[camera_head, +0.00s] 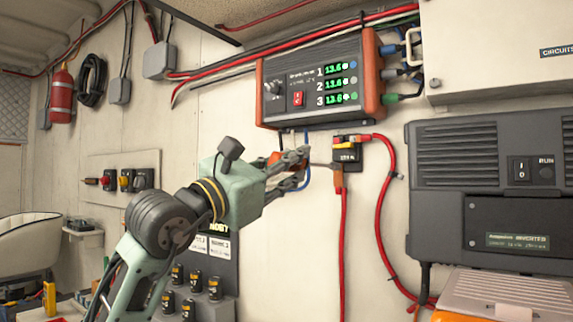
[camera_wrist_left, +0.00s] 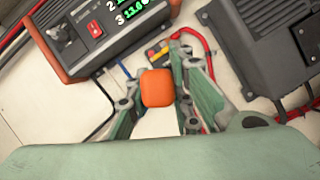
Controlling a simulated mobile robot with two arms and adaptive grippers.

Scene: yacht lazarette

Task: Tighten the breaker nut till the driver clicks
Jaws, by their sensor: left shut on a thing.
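The breaker (camera_head: 347,155) is a small black block with a yellow and red top, mounted on the white wall below the charger. Red cables join it. My left gripper (camera_head: 301,167) is shut on the driver (camera_head: 290,160), which has an orange handle. A thin shaft runs from the handle toward the breaker's lower left side. In the left wrist view the driver's orange handle end (camera_wrist_left: 157,88) sits between the two fingers, with part of the breaker (camera_wrist_left: 158,52) behind it. The nut is too small or hidden, and I cannot tell whether the driver tip touches it. My right gripper is not in view.
An orange-ended charger (camera_head: 318,80) with green readouts hangs just above. A dark inverter (camera_head: 490,190) is on the right. A red cable (camera_head: 387,200) loops beside the breaker. The wall under the breaker is mostly clear.

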